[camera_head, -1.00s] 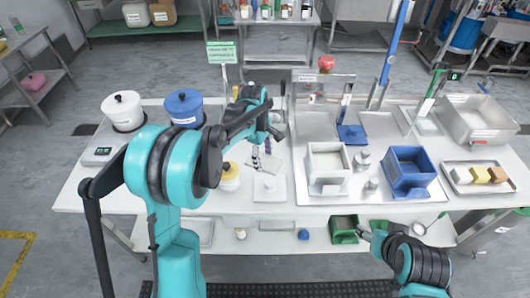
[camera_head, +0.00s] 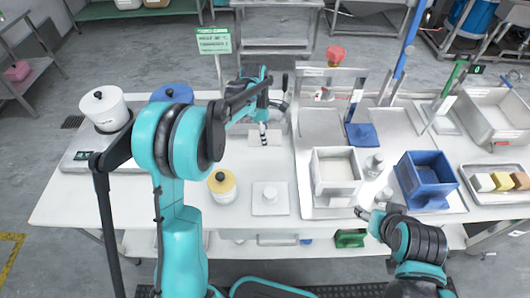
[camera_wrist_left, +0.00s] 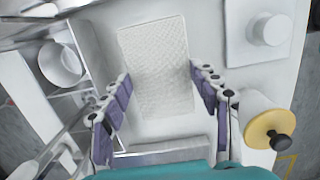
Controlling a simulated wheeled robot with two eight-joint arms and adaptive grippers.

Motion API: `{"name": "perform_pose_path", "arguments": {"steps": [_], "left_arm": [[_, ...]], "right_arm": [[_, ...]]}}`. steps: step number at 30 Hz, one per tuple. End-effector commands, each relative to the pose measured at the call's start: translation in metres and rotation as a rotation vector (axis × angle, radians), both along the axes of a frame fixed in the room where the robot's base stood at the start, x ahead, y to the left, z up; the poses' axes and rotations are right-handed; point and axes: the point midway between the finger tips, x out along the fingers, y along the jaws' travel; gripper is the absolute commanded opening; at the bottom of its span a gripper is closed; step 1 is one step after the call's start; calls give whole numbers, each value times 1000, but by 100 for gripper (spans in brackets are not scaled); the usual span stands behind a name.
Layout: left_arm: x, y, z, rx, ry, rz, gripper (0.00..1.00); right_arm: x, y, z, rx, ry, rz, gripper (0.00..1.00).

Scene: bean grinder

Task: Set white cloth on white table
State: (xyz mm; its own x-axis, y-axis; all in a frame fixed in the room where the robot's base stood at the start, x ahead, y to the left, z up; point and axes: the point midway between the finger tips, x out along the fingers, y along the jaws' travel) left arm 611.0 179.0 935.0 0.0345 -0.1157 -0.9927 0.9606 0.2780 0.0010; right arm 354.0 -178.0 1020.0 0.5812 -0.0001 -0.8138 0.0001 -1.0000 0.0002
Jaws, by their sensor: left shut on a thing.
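The white textured cloth (camera_wrist_left: 155,60) shows as a rectangle between the two fingers of my left gripper (camera_wrist_left: 165,88) in the left wrist view. In the head view the left gripper (camera_head: 264,138) is above the back middle of the white table (camera_head: 130,205); the cloth is hard to make out against the pale top there. My right gripper (camera_head: 362,213) is by the table's front edge, away from the cloth; its finger opening is too small to tell.
A white square plate with a round knob (camera_head: 270,208) and a yellow-lidded jar (camera_head: 222,192) stand nearer the front edge. A metal tray (camera_head: 308,205) with a white box (camera_head: 336,188) and a blue box (camera_head: 425,185) is at right. White (camera_head: 105,115) and blue-lidded pots stand at left.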

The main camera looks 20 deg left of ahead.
Motion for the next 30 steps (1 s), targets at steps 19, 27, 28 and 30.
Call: {"name": "perform_pose_path", "arguments": {"steps": [19, 27, 28, 30], "left_arm": [[0, 0, -96, 0, 0, -1, 39], [0, 0, -99, 0, 0, -1, 39], [0, 0, -99, 0, 0, -1, 39], [0, 0, -102, 0, 0, -1, 39]], "right_arm": [[0, 0, -38, 0, 0, 0, 57], [0, 0, -37, 0, 0, 0, 57], [0, 0, -38, 0, 0, 0, 57], [0, 0, -40, 0, 0, 0, 57]]}}
